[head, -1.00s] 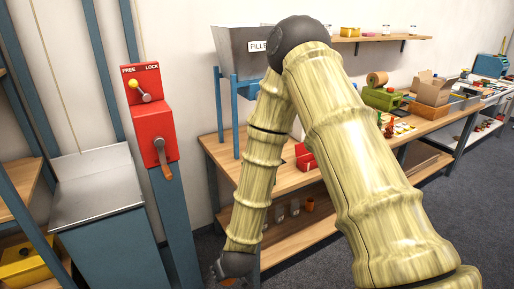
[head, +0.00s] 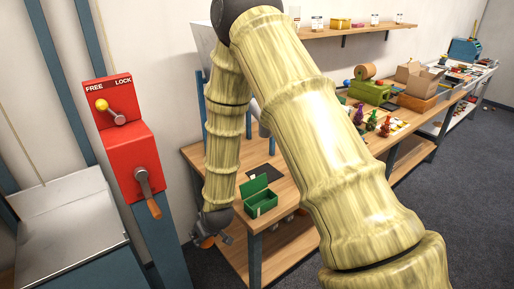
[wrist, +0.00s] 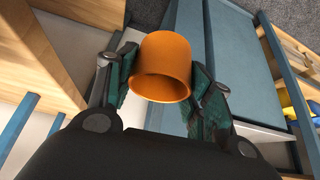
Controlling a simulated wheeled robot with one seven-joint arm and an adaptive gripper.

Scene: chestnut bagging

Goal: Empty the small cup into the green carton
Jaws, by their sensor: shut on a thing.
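A small orange cup (wrist: 162,66) is held between the two fingers of my gripper (wrist: 160,84) in the wrist view. Its mouth faces toward the wrist camera and no contents show inside. In the head view my gripper (head: 217,236) hangs low in front of the workbench, with a bit of orange at its side. The green carton (head: 262,204) stands on the near left corner of the bench with its lid open. My gripper is left of it and lower in the picture, apart from it.
The wooden workbench (head: 282,209) has a dark flat plate (head: 265,171) behind the carton. Several coloured figures, a green box (head: 370,92) and a cardboard box (head: 416,78) stand farther right. A red lever box (head: 127,150) on a blue post is at left.

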